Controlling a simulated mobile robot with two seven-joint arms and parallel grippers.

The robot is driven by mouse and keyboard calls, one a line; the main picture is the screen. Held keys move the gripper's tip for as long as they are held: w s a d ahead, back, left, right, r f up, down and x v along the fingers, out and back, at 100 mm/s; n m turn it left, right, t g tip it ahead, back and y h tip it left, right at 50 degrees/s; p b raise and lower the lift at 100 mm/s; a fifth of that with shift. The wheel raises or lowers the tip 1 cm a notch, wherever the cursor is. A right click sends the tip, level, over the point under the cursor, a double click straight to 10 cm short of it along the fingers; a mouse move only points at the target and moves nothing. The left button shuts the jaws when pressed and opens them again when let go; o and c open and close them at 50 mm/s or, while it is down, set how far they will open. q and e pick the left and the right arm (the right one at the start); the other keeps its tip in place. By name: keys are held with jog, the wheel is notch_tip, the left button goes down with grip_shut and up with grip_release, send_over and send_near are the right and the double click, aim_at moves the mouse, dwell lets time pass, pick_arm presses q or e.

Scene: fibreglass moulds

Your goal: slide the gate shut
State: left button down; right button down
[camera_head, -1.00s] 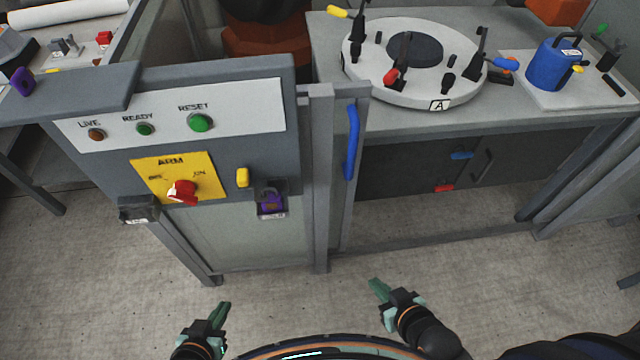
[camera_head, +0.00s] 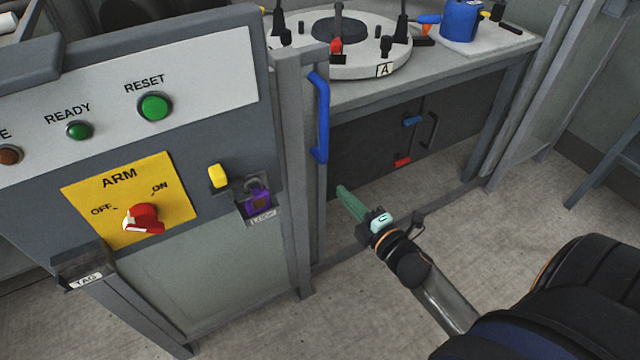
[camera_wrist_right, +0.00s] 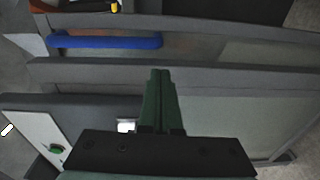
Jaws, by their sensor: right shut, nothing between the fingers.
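The gate is a grey metal frame, and its upright edge (camera_head: 308,150) shows just right of the panel's post. A blue bar handle (camera_head: 322,120) stands upright on that edge. The doorway to the right of it is open. My right gripper (camera_head: 343,190) is shut and empty, in front of the opening, apparently below and right of the handle and apart from it. In the right wrist view the shut green fingers (camera_wrist_right: 161,75) point towards the grey rails, with the blue handle (camera_wrist_right: 105,41) beyond and left of them. My left gripper is out of view.
The control panel (camera_head: 225,110) with a yellow switch plate (camera_head: 95,200) and a purple padlock (camera_head: 258,200) stands left of the gate. A bench with a round white mould (camera_head: 375,72) is behind the opening. A grey post (camera_head: 525,110) bounds it right.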

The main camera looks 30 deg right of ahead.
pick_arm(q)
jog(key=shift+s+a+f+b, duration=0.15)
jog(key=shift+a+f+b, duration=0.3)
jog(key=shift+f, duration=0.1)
pick_arm(e)
jog(key=w+n, duration=0.1)
jog(key=w, duration=0.9)
jog(key=shift+w+a, duration=0.25)
jog(key=shift+a, duration=0.1)
